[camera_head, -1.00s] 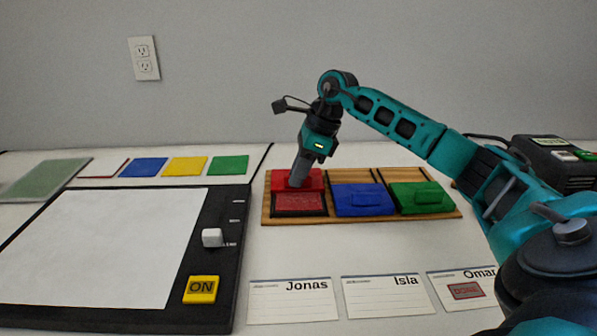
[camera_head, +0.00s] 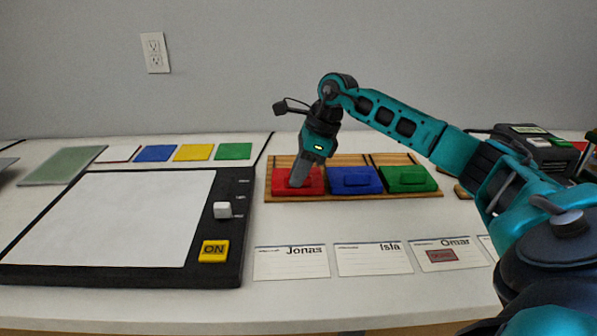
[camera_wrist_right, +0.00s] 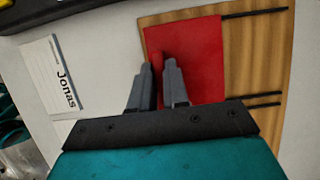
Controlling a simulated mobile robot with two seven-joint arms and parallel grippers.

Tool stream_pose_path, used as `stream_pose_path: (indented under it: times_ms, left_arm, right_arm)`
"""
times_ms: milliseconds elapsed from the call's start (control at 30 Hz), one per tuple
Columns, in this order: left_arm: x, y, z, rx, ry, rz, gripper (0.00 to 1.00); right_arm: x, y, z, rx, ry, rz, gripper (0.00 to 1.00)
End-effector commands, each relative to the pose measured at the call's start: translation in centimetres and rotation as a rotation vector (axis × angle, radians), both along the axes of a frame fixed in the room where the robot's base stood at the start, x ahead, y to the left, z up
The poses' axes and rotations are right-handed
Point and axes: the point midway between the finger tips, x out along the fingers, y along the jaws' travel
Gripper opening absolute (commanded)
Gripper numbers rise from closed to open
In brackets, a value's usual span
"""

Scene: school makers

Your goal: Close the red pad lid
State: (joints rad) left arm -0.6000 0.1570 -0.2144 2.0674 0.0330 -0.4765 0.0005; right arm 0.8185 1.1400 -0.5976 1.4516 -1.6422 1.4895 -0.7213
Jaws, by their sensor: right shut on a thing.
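The red pad lid (camera_head: 314,187) lies down over the left pad in the wooden tray (camera_head: 283,161), and no ink surface shows there. My right gripper (camera_head: 297,184) points down at the lid with its fingertips on it. In the right wrist view, the fingers (camera_wrist_right: 160,66) are shut on the raised red grip of the lid (camera_wrist_right: 198,50). The fingers hide part of the grip. I cannot tell whether the lid's edge is fully seated. My left gripper is not in view.
The blue pad (camera_head: 355,180) and green pad (camera_head: 408,179) stand covered to the right. Name cards, such as the Jonas card (camera_head: 290,263), lie in front. A black-framed board with a yellow ON button (camera_head: 213,251) is at left. A black device (camera_head: 540,150) is at back right.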

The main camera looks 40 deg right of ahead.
Motion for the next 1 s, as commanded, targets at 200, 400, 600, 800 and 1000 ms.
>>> stream_pose_path:
  times_ms: [200,400,600,800,1000]
  left_arm:
    - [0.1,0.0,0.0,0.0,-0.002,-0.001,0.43]
    - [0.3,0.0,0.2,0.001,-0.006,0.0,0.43]
    - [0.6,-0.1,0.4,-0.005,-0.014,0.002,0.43]
    - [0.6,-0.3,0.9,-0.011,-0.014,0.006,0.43]
    - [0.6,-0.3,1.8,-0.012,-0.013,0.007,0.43]
  right_arm:
    - [-0.3,0.5,-0.3,0.009,0.016,0.009,0.21]
    - [-0.2,0.4,-0.2,0.007,0.013,0.007,0.4]
    - [-0.2,0.3,-0.2,0.006,0.01,0.006,0.4]
    - [-0.5,-0.2,1.4,0.004,0.007,0.004,0.4]
    - [-1.5,-1.4,5.4,0.005,0.005,0.004,0.4]
